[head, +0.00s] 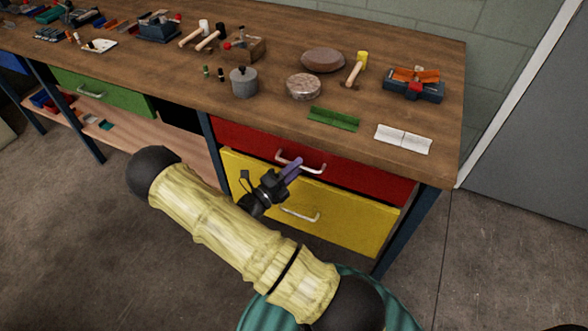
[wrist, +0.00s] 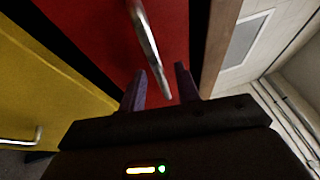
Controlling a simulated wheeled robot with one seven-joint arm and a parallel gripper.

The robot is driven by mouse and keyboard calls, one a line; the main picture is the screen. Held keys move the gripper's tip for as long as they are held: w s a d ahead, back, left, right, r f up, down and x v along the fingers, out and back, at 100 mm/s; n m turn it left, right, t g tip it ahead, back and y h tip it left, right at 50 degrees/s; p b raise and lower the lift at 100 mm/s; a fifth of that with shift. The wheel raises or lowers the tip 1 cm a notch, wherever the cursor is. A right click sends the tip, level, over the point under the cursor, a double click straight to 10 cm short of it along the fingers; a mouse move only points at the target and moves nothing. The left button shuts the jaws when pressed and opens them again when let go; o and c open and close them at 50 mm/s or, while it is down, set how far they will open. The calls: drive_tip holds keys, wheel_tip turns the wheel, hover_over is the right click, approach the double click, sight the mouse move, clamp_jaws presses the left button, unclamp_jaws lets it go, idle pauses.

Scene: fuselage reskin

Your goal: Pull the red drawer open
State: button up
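The red drawer (head: 365,174) is under the right end of the workbench, and its front looks shut. Its silver bar handle (head: 314,167) is in the middle of the front. In the wrist view the red front (wrist: 95,35) fills the top, and the handle (wrist: 147,42) runs down between the finger lines. My gripper (head: 294,168) has purple fingers at the handle, partly covering it in the head view. In the wrist view the gripper (wrist: 159,80) is open, its fingers apart on either side of the handle's end. I cannot tell whether they touch it.
A yellow drawer (head: 350,219) with its own handle (head: 300,214) is just below the red one. A green drawer (head: 105,92) is further left. The workbench top (head: 270,125) holds a grey pot (head: 244,84), mallets and other tools. Floor in front is clear.

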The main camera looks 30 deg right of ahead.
drive_tip(key=shift+c, duration=0.3)
clamp_jaws()
drive_tip(key=s+a+p, duration=0.5)
drive_tip(key=s+a, duration=0.9)
drive_tip(key=a, duration=0.4)
drive_tip(key=shift+s+a+p, duration=0.3)
drive_tip(key=shift+s+a, duration=0.05)
drive_tip(key=shift+a, duration=0.05)
drive_tip(key=shift+o, duration=0.3)
unclamp_jaws()
